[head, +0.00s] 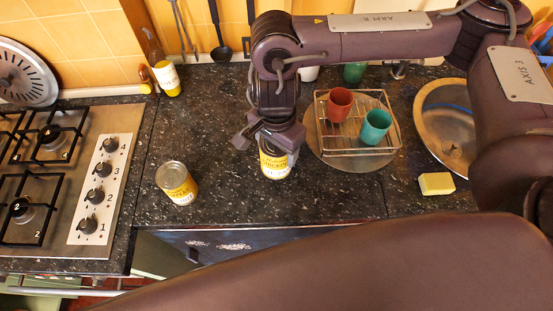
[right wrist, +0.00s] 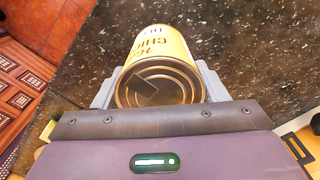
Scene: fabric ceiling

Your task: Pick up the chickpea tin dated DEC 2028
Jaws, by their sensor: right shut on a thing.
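My right gripper (head: 268,139) points down over the counter, with its fingers on either side of a yellow-labelled tin (head: 275,163). In the right wrist view the gripper (right wrist: 160,88) is shut on this tin (right wrist: 161,45), which has a ringed metal end facing the camera. Part of its label reads "CHIC"; no date is legible. I cannot tell whether the tin touches the counter. A second yellow-labelled tin (head: 177,184) stands upright on the counter to the left, apart from the gripper; its date is too small to read. My left gripper is not in view.
A wire rack (head: 357,151) with a red cup (head: 340,104) and a green cup (head: 375,127) stands close right of the gripper. A sink (head: 447,125), yellow sponge (head: 437,183), gas hob (head: 60,185) and bottle (head: 167,78) surround it. The dark counter (head: 205,125) is clear behind the tins.

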